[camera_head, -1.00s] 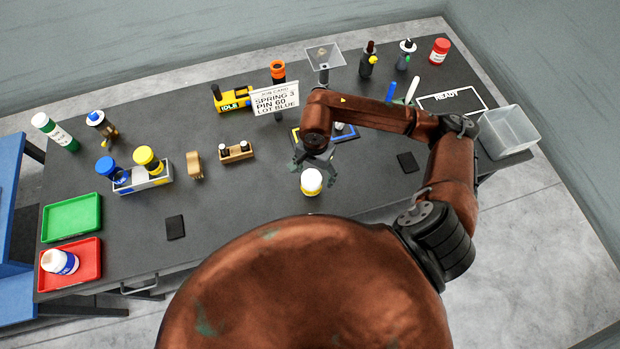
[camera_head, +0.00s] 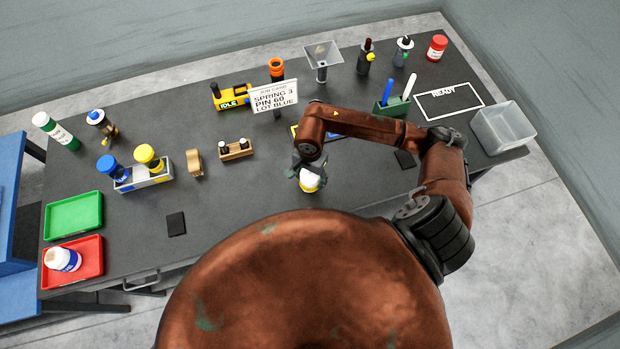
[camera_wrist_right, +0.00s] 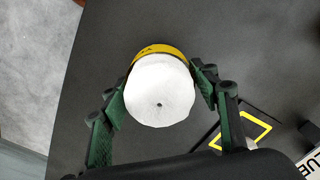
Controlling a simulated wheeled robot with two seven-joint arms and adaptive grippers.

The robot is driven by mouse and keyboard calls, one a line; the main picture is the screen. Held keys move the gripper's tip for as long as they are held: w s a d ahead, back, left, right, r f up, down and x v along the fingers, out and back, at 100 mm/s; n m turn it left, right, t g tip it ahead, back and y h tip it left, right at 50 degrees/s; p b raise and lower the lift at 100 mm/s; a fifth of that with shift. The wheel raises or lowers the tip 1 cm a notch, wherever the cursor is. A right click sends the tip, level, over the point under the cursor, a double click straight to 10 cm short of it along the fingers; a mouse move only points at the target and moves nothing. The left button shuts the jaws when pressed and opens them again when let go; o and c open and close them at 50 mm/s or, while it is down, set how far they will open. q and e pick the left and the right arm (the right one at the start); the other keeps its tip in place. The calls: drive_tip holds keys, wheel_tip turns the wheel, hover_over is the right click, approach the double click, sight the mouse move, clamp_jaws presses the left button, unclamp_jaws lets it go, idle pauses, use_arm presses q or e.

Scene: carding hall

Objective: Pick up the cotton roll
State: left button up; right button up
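The cotton roll (camera_head: 309,182), white with a yellow band, stands on the dark table in front of the job card. In the right wrist view, its round white end (camera_wrist_right: 160,92) with a small centre hole faces the camera. My right gripper (camera_head: 309,167) is over it from above, partly hiding it. In the right wrist view, the green-padded fingers of the right gripper (camera_wrist_right: 162,92) lie along both sides of the roll and appear to touch it, shut on it. My left gripper is not in view.
A job card (camera_head: 273,98) stands behind. A clear bin (camera_head: 504,128) is at the right edge. Green (camera_head: 73,216) and red trays (camera_head: 88,270) are at far left. The table in front of the roll is clear.

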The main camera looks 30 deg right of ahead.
drive_tip(key=c, duration=0.8)
